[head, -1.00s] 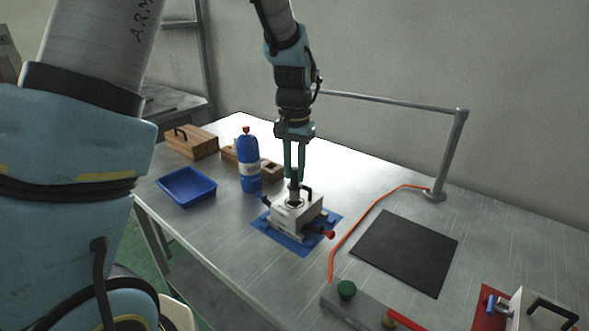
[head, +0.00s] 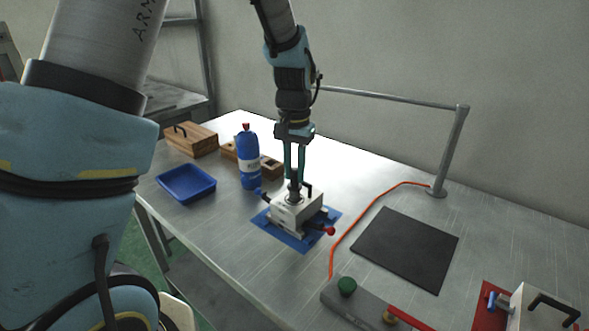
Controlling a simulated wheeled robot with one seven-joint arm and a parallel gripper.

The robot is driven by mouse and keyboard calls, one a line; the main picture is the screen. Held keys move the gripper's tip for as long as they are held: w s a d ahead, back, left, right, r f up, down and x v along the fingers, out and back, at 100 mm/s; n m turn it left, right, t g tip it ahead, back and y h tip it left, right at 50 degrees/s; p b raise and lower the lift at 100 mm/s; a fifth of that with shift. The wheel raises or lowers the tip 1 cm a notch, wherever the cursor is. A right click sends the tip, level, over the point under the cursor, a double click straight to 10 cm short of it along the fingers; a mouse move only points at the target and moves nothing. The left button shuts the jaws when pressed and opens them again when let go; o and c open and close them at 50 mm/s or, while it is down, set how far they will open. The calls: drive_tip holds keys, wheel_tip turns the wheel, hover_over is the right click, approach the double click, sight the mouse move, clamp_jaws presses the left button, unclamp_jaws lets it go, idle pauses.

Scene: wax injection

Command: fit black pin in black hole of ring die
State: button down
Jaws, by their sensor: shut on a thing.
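The ring die (head: 292,212) is a light grey metal block on a blue mat (head: 309,245), near the middle of the table. A black handle and a red-knobbed lever show on its sides. My gripper (head: 295,175) points straight down over the die's top, its fingers shut on the black pin (head: 294,188). The pin stands upright at the top of the die, over the round opening. The fingers and pin cover the opening, so I cannot tell how deep the pin sits.
A blue bottle (head: 248,168) and a blue tray (head: 186,186) stand left of the die. Wooden blocks (head: 270,167) lie behind. An orange cable (head: 350,238) and a black mat (head: 405,250) lie right. A second die (head: 535,308) is at lower right.

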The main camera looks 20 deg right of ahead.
sight(295, 186)
drive_tip(key=shift+f+b, duration=1.1)
drive_tip(key=shift+f, duration=0.75)
drive_tip(key=c, duration=0.6)
unclamp_jaws()
drive_tip(key=shift+c, duration=0.2)
drive_tip(key=shift+r, duration=0.1)
wheel_tip(295, 186, up, 11)
drive_tip(key=shift+f+b, duration=0.1)
drive_tip(key=shift+b, duration=1)
drive_tip(key=w+a+f+n, duration=0.1)
drive_tip(key=a+f+n, duration=0.1)
drive_tip(key=a, duration=0.5)
drive_tip(key=w+a+f+n, duration=0.1)
drive_tip(key=a+f+n, duration=0.1)
drive_tip(key=a, duration=0.6)
drive_tip(key=s+a+f+n, duration=0.2)
drive_tip(key=s+a, duration=0.1)
drive_tip(key=a, duration=0.4)
drive_tip(key=s+a+f+n+t, duration=0.1)
drive_tip(key=s+a+f+n, duration=0.1)
drive_tip(key=a, duration=0.6)
drive_tip(key=shift+s+t, duration=0.3)
drive_tip(key=shift+s, duration=0.2)
